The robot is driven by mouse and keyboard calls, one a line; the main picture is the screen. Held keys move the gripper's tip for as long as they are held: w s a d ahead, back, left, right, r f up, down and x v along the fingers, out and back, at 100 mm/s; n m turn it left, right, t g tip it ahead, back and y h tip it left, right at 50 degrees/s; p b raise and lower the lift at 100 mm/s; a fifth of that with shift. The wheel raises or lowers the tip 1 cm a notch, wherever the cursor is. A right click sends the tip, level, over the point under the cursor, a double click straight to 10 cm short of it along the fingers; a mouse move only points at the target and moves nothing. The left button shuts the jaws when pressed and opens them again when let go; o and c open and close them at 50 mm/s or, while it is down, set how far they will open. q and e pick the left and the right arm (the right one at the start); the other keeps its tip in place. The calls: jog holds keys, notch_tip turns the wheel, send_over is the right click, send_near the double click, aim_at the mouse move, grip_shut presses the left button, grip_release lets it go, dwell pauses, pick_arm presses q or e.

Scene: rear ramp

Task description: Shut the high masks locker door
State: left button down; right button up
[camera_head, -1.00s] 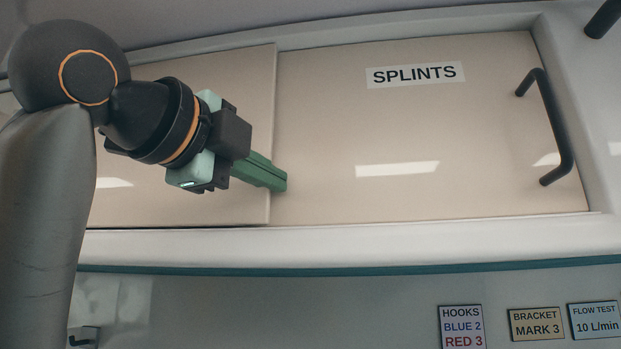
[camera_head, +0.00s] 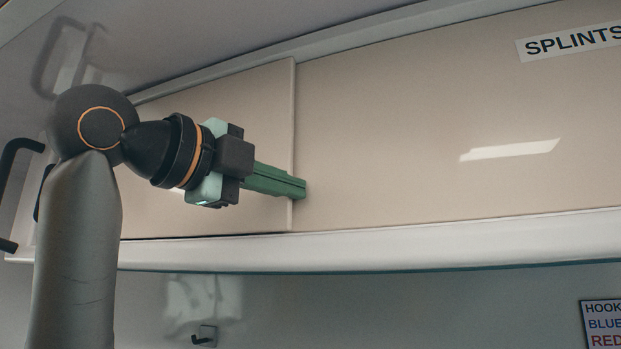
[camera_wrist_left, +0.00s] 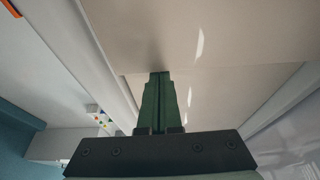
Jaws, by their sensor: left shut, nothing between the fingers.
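A beige sliding panel (camera_head: 215,135) forms the left part of the high locker. No masks label shows, so I cannot tell whether it is the masks door. Its right edge overlaps the beige panel labelled SPLINTS (camera_head: 400,120). My left gripper (camera_head: 304,188) is shut and empty, its green fingertips at the left panel's right edge, low on it. I cannot tell whether they touch it. In the left wrist view the shut fingers (camera_wrist_left: 160,76) reach to a panel edge. My arm hides the left panel's left end. My right gripper is not in view.
A dark bar handle (camera_head: 12,190) shows at the far left, partly behind my arm. A white ledge (camera_head: 400,240) runs beneath the panels. A small hook (camera_head: 205,337) is on the wall below, and a HOOKS sign (camera_head: 603,325) is at the lower right.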

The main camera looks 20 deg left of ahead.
pick_arm(q)
jog(key=a, duration=0.2)
jog(key=shift+a, duration=0.35)
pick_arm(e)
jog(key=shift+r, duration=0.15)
pick_arm(q)
jog(key=shift+w, duration=0.15)
